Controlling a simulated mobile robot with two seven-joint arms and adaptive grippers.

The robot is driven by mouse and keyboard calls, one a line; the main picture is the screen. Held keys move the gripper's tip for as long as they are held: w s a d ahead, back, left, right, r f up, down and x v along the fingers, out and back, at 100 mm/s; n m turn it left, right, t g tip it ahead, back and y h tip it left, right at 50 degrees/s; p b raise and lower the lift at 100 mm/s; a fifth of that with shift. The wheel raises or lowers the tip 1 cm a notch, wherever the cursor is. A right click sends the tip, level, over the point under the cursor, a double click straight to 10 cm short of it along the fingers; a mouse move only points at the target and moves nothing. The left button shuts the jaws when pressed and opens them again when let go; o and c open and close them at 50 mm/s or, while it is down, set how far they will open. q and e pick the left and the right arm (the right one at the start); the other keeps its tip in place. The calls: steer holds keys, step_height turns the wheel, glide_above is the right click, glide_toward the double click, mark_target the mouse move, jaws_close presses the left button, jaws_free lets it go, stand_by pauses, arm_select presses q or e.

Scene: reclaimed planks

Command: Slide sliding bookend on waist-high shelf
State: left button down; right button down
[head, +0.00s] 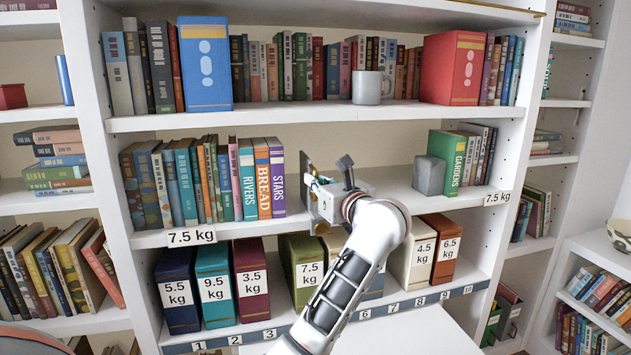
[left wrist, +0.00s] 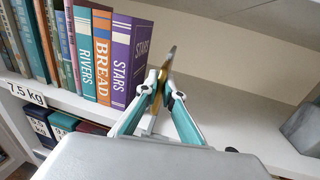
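The sliding bookend (head: 304,172) is a thin upright plate on the waist-high shelf (head: 330,221), just right of the book STARS (head: 278,178), with a narrow gap between. My left gripper (head: 316,190) reaches in from the front and hides part of it. In the left wrist view the bookend (left wrist: 171,55) shows nearly edge-on as a brownish plate, and the left gripper's fingertips (left wrist: 164,88) are closed together on it. The right gripper is not in view.
A grey cube (head: 429,175) stands beside the green book GARDENS (head: 447,160) at the shelf's right end. The shelf between gripper and cube is bare. Labelled binders (head: 252,280) fill the shelf below; a grey mug (head: 371,88) stands on the one above.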

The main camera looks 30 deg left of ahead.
arm_select(q)
steer(key=s+a, duration=0.2)
steer(key=s+a+p, duration=0.1)
steer(key=s+a, duration=0.1)
steer(key=shift+s, duration=0.25)
steer(key=c, duration=2.2)
jaws_free()
steer(key=v, duration=1.2)
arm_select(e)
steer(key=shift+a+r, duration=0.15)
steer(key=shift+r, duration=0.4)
